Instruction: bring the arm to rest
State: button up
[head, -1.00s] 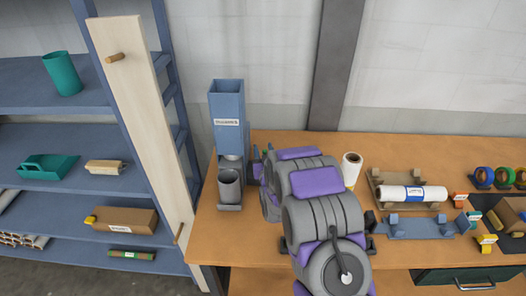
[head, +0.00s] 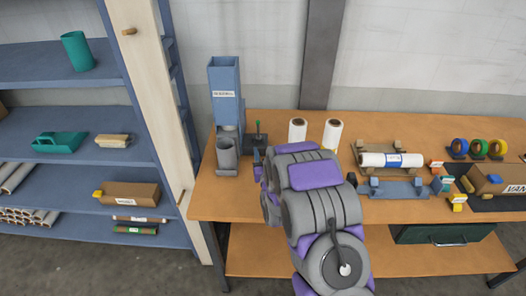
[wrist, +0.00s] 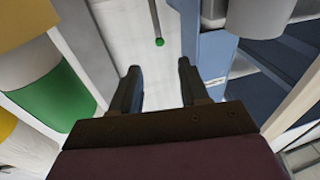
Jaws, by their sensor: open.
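My arm, grey and purple, reaches over the front of the wooden workbench (head: 285,208) in the head view. Beyond the fingers a green-tipped rod (wrist: 158,40) and pale wall are seen. A blue upright dispenser (head: 224,90) stands to the left of my arm, with a grey cup (head: 227,154) at its foot.
Two white rolls (head: 332,135) stand behind my arm. A cradle with a white roll (head: 391,160), coloured tape rolls (head: 478,147) and a cardboard box (head: 492,180) are to the right. A blue shelf unit (head: 60,180) is at left.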

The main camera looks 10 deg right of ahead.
jog(key=shift+s+f, duration=0.1)
dwell(0.5)
jog(key=s+r+g, duration=0.4)
jog(key=s+g, duration=0.3)
jog(key=s, duration=1)
jog(key=s+d+r+g, duration=0.1)
jog(key=s+r+g, duration=0.2)
jog(key=s, duration=1.5)
jog(key=s+r+g, duration=0.4)
jog(key=s+g, duration=0.6)
jog(key=s, duration=0.7)
jog(key=shift+s+d+r+g, duration=0.2)
jog(key=shift+s+r+g, duration=0.05)
jog(key=shift+r+g, duration=0.15)
